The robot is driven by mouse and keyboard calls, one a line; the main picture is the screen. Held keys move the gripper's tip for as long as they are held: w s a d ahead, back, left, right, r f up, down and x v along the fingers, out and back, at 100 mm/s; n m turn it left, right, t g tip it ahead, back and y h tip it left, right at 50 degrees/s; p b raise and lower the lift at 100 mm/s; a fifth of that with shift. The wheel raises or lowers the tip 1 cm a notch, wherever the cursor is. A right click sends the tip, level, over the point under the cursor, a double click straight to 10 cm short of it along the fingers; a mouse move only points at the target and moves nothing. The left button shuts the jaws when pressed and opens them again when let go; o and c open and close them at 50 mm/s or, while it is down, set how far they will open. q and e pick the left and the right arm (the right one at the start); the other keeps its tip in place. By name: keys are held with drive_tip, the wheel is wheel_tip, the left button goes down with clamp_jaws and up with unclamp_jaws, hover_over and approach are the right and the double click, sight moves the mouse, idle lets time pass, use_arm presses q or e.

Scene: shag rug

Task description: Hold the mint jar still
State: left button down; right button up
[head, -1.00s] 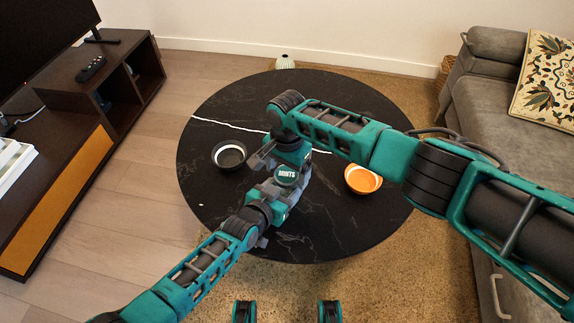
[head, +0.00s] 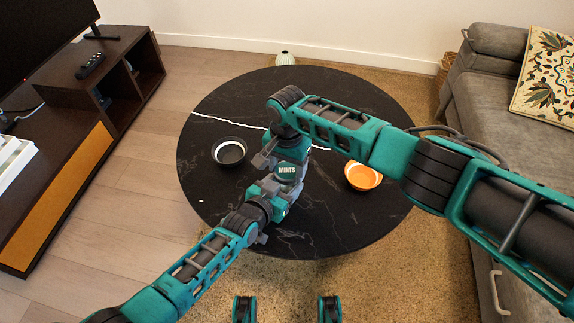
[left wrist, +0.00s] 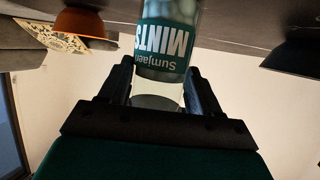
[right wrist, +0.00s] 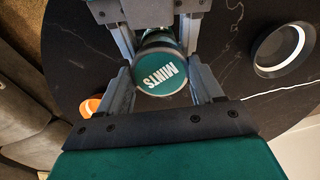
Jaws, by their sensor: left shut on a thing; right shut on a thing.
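The mint jar is clear, with pale mints inside and a teal label (left wrist: 166,45). Its teal lid marked MINTS (right wrist: 162,75) faces up in the head view (head: 287,171). My left gripper (head: 277,188) is shut on the jar from the side; its fingers flank the jar in the left wrist view (left wrist: 160,88). My right gripper (right wrist: 162,65) is shut at the lid from above, with a finger on each side. The arms and grippers hide most of the jar in the head view. I cannot tell whether its base touches the table.
A small white speck (head: 200,201) shows near the left edge. A grey sofa (head: 490,120) stands at right.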

drive_tip(key=n, duration=0.5)
drive_tip(key=shift+n, duration=0.3)
drive_tip(key=n, duration=0.3)
drive_tip(key=shift+n, duration=0.3)
drive_tip(key=n, duration=0.3)
drive_tip(key=shift+n, duration=0.3)
drive_tip(key=n, duration=0.3)
drive_tip(key=shift+n, duration=0.4)
drive_tip(key=n, duration=0.5)
drive_tip(key=shift+n, duration=0.3)
drive_tip(key=n, duration=0.3)
drive_tip(key=shift+r+n, duration=0.1)
drive_tip(key=shift+n, duration=0.2)
drive_tip(key=n, duration=0.3)
drive_tip(key=shift+n, duration=0.4)
drive_tip(key=n, duration=0.4)
drive_tip(key=shift+n, duration=0.4)
